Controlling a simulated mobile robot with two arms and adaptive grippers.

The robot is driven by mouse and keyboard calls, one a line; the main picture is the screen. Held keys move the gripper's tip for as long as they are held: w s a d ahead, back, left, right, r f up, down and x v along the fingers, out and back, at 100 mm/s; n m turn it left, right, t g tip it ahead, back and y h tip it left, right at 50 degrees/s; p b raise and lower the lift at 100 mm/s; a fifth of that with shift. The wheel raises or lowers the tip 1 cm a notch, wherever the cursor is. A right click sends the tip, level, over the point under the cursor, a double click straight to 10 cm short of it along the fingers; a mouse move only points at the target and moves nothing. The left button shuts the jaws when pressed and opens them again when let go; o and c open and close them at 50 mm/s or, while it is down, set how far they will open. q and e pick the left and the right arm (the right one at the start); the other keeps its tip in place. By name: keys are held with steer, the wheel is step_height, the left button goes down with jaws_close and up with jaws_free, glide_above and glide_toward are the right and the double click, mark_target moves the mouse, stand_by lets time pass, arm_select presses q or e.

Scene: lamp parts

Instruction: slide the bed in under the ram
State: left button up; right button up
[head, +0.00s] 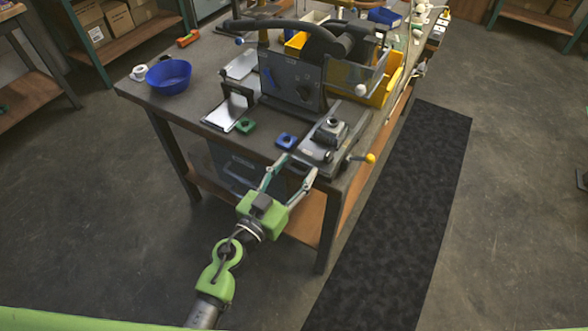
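A flat grey bed (309,154) with a dark metal block (329,132) on it lies at the near right corner of the workbench. A lever with a yellow knob (370,158) sticks out at its right. Behind stands a dark grey machine frame (290,82) with thick black curved parts on top; I cannot make out the ram clearly. My green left gripper (299,164) is at the bed's near edge, its two fingers spread apart. I see nothing held between them; whether the tips touch the bed is unclear. My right gripper is not in view.
The workbench (195,133) also holds a blue bowl (169,76), a white roll (139,72), a green block (245,125), a blue block (285,140) and a yellow bin (383,88). A black mat (410,200) lies on the clear floor at right.

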mark_target(316, 137)
arm_select(q)
steer(key=shift+a, duration=0.1)
steer(key=c, duration=0.7)
steer(key=x, duration=1.2)
steer(key=shift+w+p, duration=0.15)
steer(key=shift+p, duration=0.25)
steer(key=shift+r, duration=0.25)
steer(key=o, duration=1.4)
steer(key=shift+c, duration=0.2)
steer(key=shift+w+f, duration=0.2)
steer(key=v, duration=1.2)
